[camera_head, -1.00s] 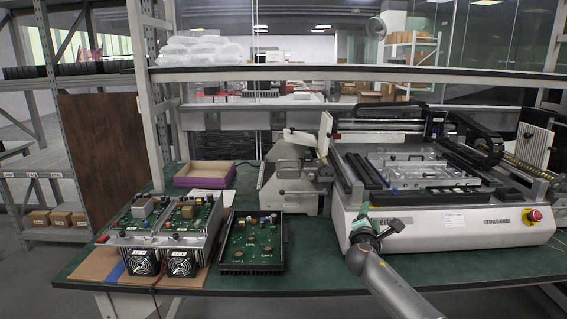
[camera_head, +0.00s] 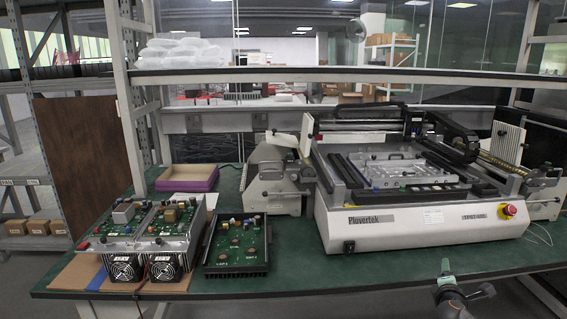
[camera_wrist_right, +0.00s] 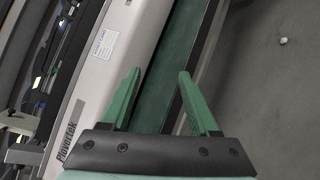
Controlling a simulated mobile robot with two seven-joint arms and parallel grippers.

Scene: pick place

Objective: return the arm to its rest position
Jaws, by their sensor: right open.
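My right gripper (camera_head: 445,268) shows at the lower right of the head view, low by the front edge of the green workbench (camera_head: 330,275). In the right wrist view its two green fingers (camera_wrist_right: 158,100) are spread apart with nothing between them. Beyond the fingers lie a strip of the green bench top, the bench edge and the grey floor. The white Plovertek machine (camera_head: 395,225) is beside the fingers, to the left in the wrist view. My left gripper is not in view.
A black-framed circuit board (camera_head: 237,246) and a fan unit with boards (camera_head: 140,240) stand on the bench at left. A purple-edged tray (camera_head: 187,178) lies behind them. A shelf (camera_head: 330,76) spans the back. The bench front between board and machine is clear.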

